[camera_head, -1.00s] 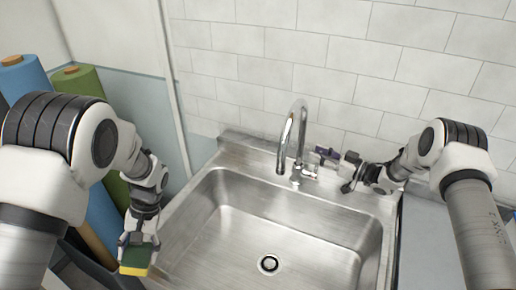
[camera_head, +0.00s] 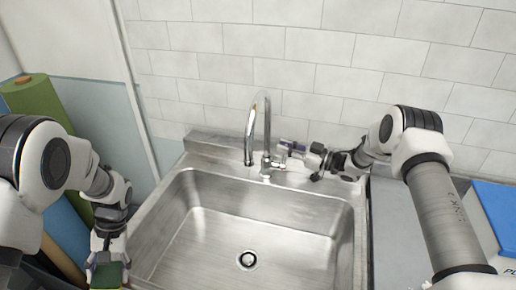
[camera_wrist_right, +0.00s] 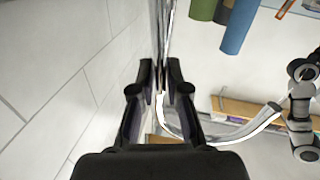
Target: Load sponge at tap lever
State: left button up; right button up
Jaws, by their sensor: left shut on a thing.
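The chrome tap (camera_head: 257,130) stands at the back edge of the steel sink, with its small lever (camera_head: 279,161) on the right side of its base. My right gripper (camera_head: 293,148) is just right of the tap, close to the lever; touching cannot be told. In the right wrist view my right gripper (camera_wrist_right: 165,82) has its fingers apart with a narrow gap, and the curved spout shows beyond it. My left gripper (camera_head: 107,258) is shut on the green sponge (camera_head: 107,276) at the lower left, left of the sink. The sponge's lower part is cut off by the picture edge.
The sink basin (camera_head: 215,225) is empty, with a drain (camera_head: 247,260) at its bottom. A tiled wall (camera_head: 330,60) rises closely behind the tap. Green (camera_head: 42,100) and blue rolls stand at the left. A blue-topped box (camera_head: 497,208) lies at the right.

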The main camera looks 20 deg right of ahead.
jog(key=shift+o, duration=0.9)
jog(key=v, duration=1.2)
jog(key=shift+s+a, duration=0.1)
jog(key=shift+a, duration=0.05)
